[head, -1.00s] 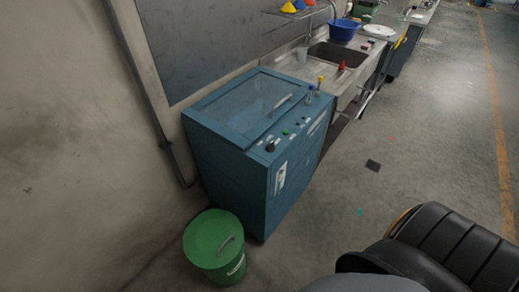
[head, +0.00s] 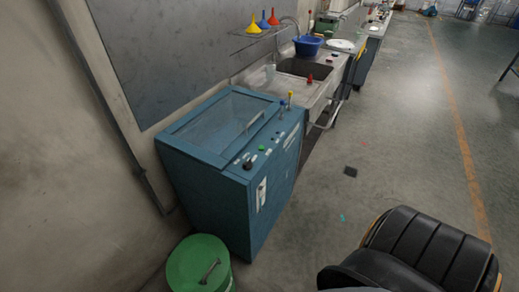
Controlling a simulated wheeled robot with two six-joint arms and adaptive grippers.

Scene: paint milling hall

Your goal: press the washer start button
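The washer (head: 215,185) is a blue cabinet against the wall, left of the picture's middle. Its glazed lid (head: 222,122) with a bar handle is shut. A green button (head: 262,148) sits on the panel along the lid's right side, with a dark knob (head: 247,165) nearer the front corner. Small white labels lie beside them; their text is too small to read. Neither of my grippers is in view.
A green lidded bin (head: 198,265) stands on the floor before the washer. Beyond the washer is a steel sink (head: 305,68) with a blue basin (head: 308,45). Open floor (head: 400,140) lies right of the washer.

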